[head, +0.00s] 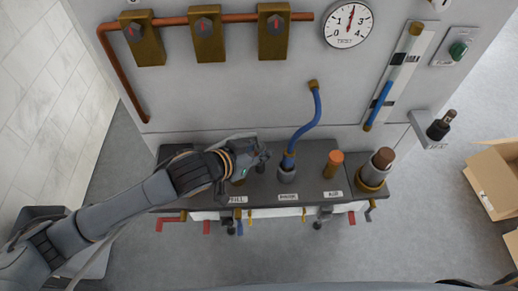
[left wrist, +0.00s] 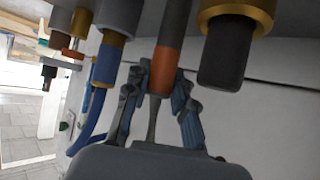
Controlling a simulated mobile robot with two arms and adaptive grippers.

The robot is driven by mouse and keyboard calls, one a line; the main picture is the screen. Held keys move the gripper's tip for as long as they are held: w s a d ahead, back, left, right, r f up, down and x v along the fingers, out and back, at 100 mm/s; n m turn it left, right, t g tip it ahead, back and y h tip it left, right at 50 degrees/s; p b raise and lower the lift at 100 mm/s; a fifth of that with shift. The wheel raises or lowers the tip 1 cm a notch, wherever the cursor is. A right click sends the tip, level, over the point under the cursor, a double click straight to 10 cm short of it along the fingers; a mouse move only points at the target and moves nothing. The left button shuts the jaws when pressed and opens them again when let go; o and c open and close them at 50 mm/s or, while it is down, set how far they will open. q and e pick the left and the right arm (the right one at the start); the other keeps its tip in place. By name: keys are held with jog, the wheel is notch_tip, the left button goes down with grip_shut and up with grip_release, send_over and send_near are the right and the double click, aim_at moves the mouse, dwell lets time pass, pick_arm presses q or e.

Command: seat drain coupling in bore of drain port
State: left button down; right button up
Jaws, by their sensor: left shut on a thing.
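My left gripper (head: 263,157) is over the left part of the dark shelf in the head view. In the left wrist view its fingers (left wrist: 158,75) are shut around a grey cylindrical piece with an orange-brown end (left wrist: 165,69). I cannot read whether this is the drain coupling or whether it sits in a bore. A thick dark cylinder in a gold collar (left wrist: 236,12) stands beside it, apart from the fingers. At the shelf's right end a brown-topped grey cylinder (head: 383,160) stands in a gold base. Which fitting is the drain port is unclear. My right gripper is not seen.
A blue hose (head: 304,130) rises from a grey port beside my left gripper. An orange-capped gold fitting (head: 333,162) stands farther right. Gold valves, a copper pipe and a gauge (head: 348,22) are on the wall. A dark piece (head: 440,126) sits on a wall bracket. A cardboard box (head: 492,180) stands at right.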

pick_arm(q)
jog(key=c, duration=1.6)
grip_release()
jog(key=shift+f, duration=0.15)
jog(key=o, duration=0.5)
